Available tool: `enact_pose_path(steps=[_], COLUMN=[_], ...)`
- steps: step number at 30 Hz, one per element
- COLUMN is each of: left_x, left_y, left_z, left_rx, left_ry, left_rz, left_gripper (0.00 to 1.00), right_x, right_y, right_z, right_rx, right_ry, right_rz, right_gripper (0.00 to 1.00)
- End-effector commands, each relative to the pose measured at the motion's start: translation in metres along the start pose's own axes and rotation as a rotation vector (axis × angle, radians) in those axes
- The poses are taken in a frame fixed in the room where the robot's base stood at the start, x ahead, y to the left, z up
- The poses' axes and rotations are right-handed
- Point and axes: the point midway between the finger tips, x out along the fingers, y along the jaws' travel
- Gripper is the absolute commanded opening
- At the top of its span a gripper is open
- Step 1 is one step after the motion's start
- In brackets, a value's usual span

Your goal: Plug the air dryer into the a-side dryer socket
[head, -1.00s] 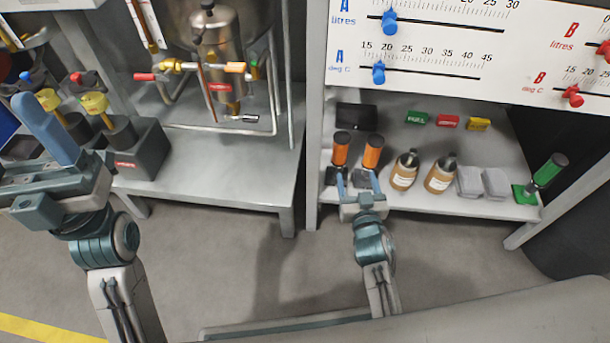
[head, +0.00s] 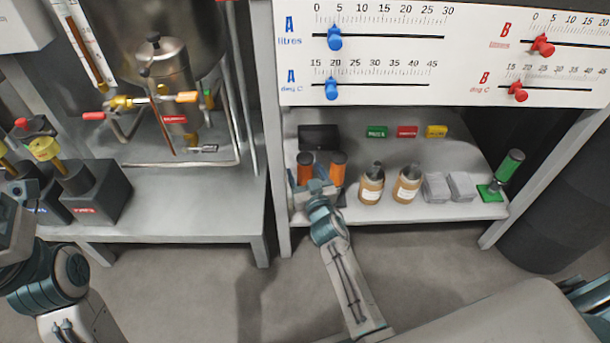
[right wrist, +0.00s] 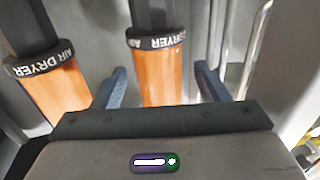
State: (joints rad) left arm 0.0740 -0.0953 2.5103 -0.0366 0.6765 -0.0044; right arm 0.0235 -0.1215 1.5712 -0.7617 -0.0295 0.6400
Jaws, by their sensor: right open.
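Two orange air dryers with black caps stand side by side on the right-hand unit's shelf: the left one (head: 305,163) and the right one (head: 338,168). My right gripper (head: 309,184) is open at the left dryer, its blue fingers on either side of it. In the right wrist view this dryer (right wrist: 163,70) stands between the two spread fingers, with clear gaps. The other dryer (right wrist: 48,85) is outside them at the left. My left gripper is cut off at the head view's left edge, its jaws unclear. I cannot make out the a-side dryer socket.
Two labelled bottles (head: 371,186), grey blocks (head: 448,187) and a green capped cylinder (head: 510,166) stand along the shelf to the right. A slider panel (head: 440,60) hangs above. A vessel with piping (head: 165,110) stands on the left bench (head: 200,205).

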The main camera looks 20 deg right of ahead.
Motion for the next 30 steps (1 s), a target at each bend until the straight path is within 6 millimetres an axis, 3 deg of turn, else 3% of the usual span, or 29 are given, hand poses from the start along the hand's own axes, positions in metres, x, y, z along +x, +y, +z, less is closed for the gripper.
enact_pose_path(steps=[9, 17, 30], left_x=[0.0066, 0.0044, 0.0038], left_y=[-0.0007, -0.0007, -0.0001], left_z=[-0.0001, 0.0004, -0.0001], left_rx=[-0.003, -0.002, -0.001], left_ry=[0.021, 0.012, 0.007], left_rz=[-0.019, -0.016, -0.006], left_gripper=[0.67, 0.67, 0.67], right_x=[0.0056, 0.0054, 0.0054], right_y=[0.0001, 0.0001, 0.0000], right_z=[-0.0002, -0.0001, -0.0034], right_rx=[0.000, 0.000, 0.000], right_ry=[0.000, 0.000, 0.001], right_rz=[0.000, 0.000, 0.000], right_gripper=[0.66, 0.15, 0.15])
